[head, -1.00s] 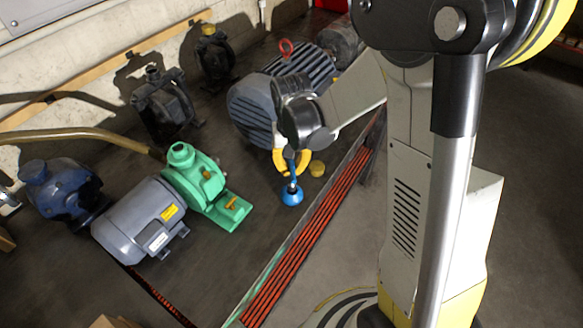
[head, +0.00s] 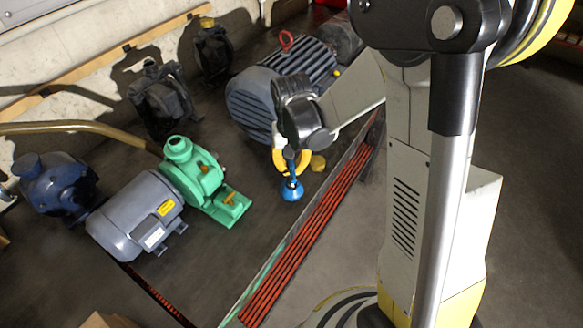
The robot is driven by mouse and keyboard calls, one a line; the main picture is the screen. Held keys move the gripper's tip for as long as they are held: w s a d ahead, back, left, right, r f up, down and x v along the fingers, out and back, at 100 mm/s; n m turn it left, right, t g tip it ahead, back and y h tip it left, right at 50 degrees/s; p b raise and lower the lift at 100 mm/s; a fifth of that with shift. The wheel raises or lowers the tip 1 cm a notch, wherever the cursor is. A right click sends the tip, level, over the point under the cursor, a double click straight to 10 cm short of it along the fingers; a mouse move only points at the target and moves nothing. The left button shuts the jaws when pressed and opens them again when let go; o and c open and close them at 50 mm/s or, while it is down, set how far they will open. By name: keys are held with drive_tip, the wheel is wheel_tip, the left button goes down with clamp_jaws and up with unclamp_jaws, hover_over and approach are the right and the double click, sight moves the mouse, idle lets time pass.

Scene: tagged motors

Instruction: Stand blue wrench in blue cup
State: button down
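The blue wrench (head: 291,166) is upright, between the yellow fingers of my gripper (head: 291,171) near the middle of the head view. My gripper appears shut on it. The small round blue cup (head: 291,191) is on the dark floor directly below. The wrench's lower end meets or overlaps the cup. From this angle I cannot tell whether it is inside the cup or still held just above it. The upper part of the wrench is hidden by my gripper.
A small yellow round object (head: 318,161) is just right of my gripper. A large grey motor (head: 250,103) stands behind it. A green pump (head: 190,172) and grey motor (head: 135,217) are to the left. A red-slatted floor channel (head: 312,236) runs to the right.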

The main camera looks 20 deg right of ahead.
drive_tip(key=shift+f+b, duration=0.45)
drive_tip(key=shift+f, duration=0.1)
drive_tip(key=c, duration=1.5)
unclamp_jaws()
drive_tip(key=shift+r, duration=0.1)
drive_tip(key=shift+r+p, duration=2.1)
drive_tip(key=shift+r, duration=0.9)
wheel_tip(320, 180, up, 12)
